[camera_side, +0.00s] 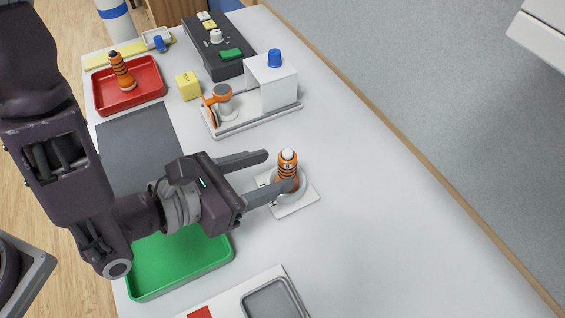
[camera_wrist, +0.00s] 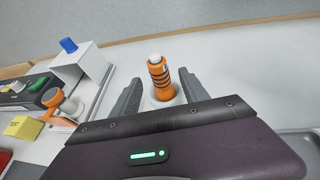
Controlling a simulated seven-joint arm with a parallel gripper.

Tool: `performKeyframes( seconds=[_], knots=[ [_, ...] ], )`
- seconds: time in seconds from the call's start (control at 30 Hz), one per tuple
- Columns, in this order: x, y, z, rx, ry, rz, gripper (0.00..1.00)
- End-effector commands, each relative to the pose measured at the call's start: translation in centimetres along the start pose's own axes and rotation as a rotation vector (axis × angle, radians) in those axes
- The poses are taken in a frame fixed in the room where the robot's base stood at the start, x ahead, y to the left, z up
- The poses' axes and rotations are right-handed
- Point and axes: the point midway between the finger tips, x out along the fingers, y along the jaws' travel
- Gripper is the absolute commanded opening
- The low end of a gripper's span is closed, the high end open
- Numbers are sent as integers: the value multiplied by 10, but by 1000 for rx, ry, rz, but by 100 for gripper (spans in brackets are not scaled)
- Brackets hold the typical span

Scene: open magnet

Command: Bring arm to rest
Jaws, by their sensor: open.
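My gripper (camera_side: 268,176) is open, its two grey fingers reaching out over the white table. An orange bottle-like piece with black bands and a white top (camera_side: 288,168) stands upright on a small white plate with a ring holder (camera_side: 301,203). In the side view one finger passes in front of its lower part. In the wrist view the orange piece (camera_wrist: 161,76) shows between the two fingertips (camera_wrist: 160,85). I cannot tell whether either finger touches it.
A green tray (camera_side: 180,265) lies below my arm. A red tray (camera_side: 150,92) holds another orange banded piece (camera_side: 121,72). A white fixture with a blue knob (camera_side: 272,80), a yellow block (camera_side: 188,86) and a dark control box (camera_side: 205,45) stand farther back. The table's right side is clear.

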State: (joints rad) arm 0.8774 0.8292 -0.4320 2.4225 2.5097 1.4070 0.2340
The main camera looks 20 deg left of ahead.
Motion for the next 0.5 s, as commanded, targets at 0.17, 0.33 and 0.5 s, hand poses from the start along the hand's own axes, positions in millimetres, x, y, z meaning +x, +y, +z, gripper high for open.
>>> performKeyframes(
  seconds=[0.17, 0.33, 0.5],
  knots=[
    [-25, 0, 0, 1, 0, -2, 52],
    [-28, 0, 0, 1, -1, 0, 52],
    [-27, 0, 0, 1, -1, 0, 52]
  ],
)
